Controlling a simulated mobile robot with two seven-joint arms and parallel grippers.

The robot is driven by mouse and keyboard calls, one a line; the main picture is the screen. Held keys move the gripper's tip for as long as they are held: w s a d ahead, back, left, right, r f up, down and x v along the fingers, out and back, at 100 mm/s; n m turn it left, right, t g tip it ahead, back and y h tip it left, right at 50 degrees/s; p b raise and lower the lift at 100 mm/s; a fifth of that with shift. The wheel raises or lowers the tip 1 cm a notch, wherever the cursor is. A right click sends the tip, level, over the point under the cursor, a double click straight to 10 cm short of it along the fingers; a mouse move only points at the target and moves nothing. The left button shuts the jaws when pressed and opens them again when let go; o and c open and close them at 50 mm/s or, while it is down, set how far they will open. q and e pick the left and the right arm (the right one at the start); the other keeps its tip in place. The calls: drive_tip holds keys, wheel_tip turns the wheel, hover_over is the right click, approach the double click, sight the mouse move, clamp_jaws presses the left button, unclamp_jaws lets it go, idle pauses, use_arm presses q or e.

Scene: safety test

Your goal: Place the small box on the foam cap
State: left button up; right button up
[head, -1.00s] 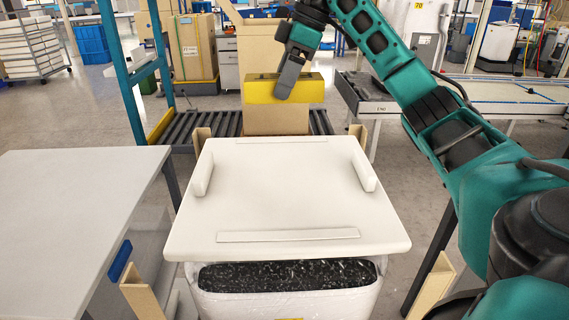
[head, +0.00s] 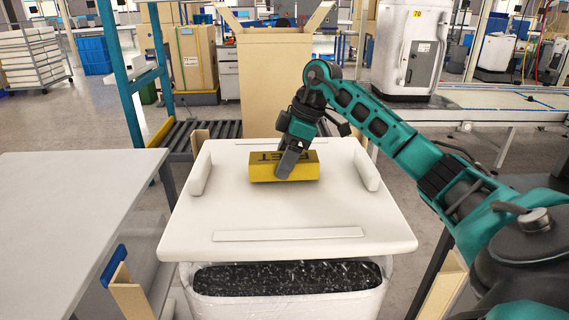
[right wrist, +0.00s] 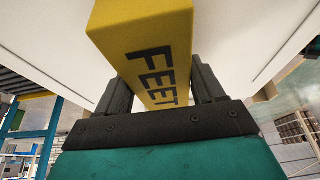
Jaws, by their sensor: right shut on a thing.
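The small box (head: 268,167) is yellow with dark lettering, and "FEET" reads on it in the right wrist view (right wrist: 150,50). My right gripper (head: 288,163) is shut on the box, with one finger on each side of it in the wrist view. The foam cap (head: 290,208) is a white slab with raised strips along its edges. The box is over the middle of the cap toward its far side; I cannot tell whether it touches the surface. My left gripper is not in view.
The cap rests on a white-wrapped container (head: 285,300) with dark contents. Tan corner posts (head: 130,293) stand around it. A grey table (head: 70,215) is at the left. An open cardboard box (head: 272,80) stands behind the cap, near a roller conveyor (head: 190,135).

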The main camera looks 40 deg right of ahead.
drive_tip(key=shift+f, duration=0.45)
drive_tip(key=o, duration=1.1)
drive_tip(key=shift+r, duration=0.1)
drive_tip(key=shift+d+r, duration=0.1)
drive_tip(key=shift+r, duration=0.1)
drive_tip(key=p+v, duration=0.1)
drive_tip(key=v, duration=1)
drive_tip(key=shift+s+d+r+p, duration=0.1)
drive_tip(key=shift+s+r+p, duration=0.15)
drive_tip(key=shift+p, duration=0.15)
drive_tip(key=shift+w, duration=0.1)
